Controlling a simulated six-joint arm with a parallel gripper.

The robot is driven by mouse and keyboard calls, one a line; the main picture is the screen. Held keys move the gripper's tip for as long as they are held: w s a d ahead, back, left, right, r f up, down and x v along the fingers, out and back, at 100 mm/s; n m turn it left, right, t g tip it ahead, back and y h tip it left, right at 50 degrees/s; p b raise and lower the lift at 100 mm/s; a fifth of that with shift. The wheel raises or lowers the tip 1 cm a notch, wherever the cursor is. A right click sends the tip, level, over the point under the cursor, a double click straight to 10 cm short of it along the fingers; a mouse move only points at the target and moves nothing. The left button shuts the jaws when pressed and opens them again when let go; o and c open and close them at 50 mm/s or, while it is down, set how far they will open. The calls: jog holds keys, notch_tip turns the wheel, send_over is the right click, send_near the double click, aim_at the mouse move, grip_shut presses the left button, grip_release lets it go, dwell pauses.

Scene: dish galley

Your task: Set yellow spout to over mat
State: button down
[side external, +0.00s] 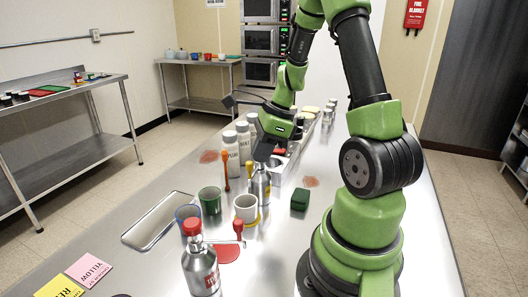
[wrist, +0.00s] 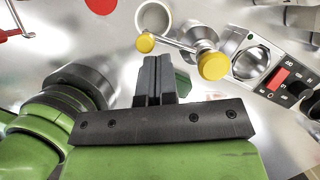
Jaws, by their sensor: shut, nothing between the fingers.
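The yellow spout (wrist: 180,43) shows in the wrist view as a thin arm from a yellow cap (wrist: 213,66) on a steel bottle to a yellow knob (wrist: 145,43) at its end. The knob appears beside the rim of a white cup (wrist: 153,15). In the side view the steel bottle (side external: 260,188) stands just behind the white cup (side external: 246,205), and my arm's end hides its top. A yellow patch (side external: 250,222) shows at the cup's foot; I cannot tell how much is mat. My gripper (wrist: 155,78) is shut and empty, left of the yellow cap in the wrist view.
A red-capped bottle (side external: 199,262) with a red-knobbed spout stands in front, near a red mat (side external: 228,253). Green (side external: 210,202) and blue (side external: 186,214) cups stand left of the white cup. A dark green block (side external: 300,199) lies right. White shakers (side external: 230,152) stand behind.

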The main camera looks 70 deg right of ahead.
jog(key=s+d+r, duration=0.4)
jog(key=s+r, duration=0.2)
jog(key=r, duration=0.3)
jog(key=w+d+n+g+y, duration=0.2)
jog(key=w+d+n, duration=0.15)
jog(key=n, duration=0.35)
jog(key=w+a+f, duration=0.3)
jog(key=a+f, duration=0.4)
jog(key=f, duration=0.2)
jog(key=shift+w, duration=0.15)
jog(key=shift+a, duration=0.15)
